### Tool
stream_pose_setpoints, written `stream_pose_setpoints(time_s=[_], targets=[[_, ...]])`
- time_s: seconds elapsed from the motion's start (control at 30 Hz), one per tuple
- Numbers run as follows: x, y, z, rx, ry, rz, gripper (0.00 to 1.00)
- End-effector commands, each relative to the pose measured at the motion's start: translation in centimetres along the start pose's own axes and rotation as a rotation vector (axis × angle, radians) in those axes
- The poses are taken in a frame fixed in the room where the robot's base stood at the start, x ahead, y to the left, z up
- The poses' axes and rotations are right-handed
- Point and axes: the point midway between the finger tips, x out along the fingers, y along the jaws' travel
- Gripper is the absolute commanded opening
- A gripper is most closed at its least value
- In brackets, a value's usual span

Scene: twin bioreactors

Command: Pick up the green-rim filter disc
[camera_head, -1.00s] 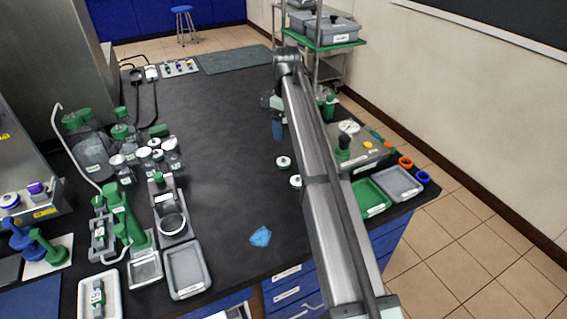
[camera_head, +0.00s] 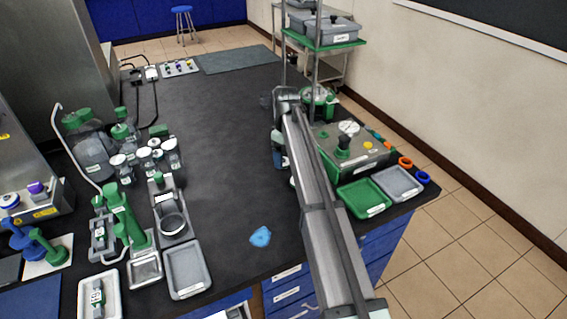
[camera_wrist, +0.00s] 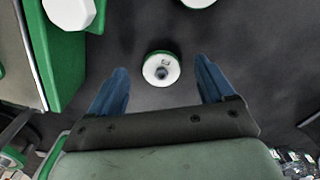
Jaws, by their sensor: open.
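A small round white filter disc with a green rim and a dark centre (camera_wrist: 162,69) lies on the black bench. In the wrist view it sits between the two blue fingers of my gripper (camera_wrist: 161,71), with a gap on both sides. My gripper is open and empty, pointing down over the disc. A second pale round disc with a green edge (camera_wrist: 198,2) is cut off at the top of the wrist view. In the head view my gripper (camera_head: 279,158) is beside the green-sided station, and my arm hides most of both discs.
The green-sided station (camera_head: 352,148) stands close to the right of my gripper; its green edge (camera_wrist: 60,60) is at left in the wrist view. Green (camera_head: 362,198) and grey (camera_head: 397,183) trays lie nearer the bench edge.

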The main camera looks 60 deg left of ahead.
Motion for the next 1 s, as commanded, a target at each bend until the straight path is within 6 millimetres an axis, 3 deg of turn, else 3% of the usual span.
stream_pose_setpoints(time_s=[0.13, 0.4, 1.0], targets=[[1.7, 0.0, 0.0, 0.001, -0.001, -0.001, 0.82], [1.9, 0.0, 0.0, 0.001, 0.0, 0.0, 0.8], [1.9, 0.0, 0.0, 0.001, 0.0, 0.0, 0.23]])
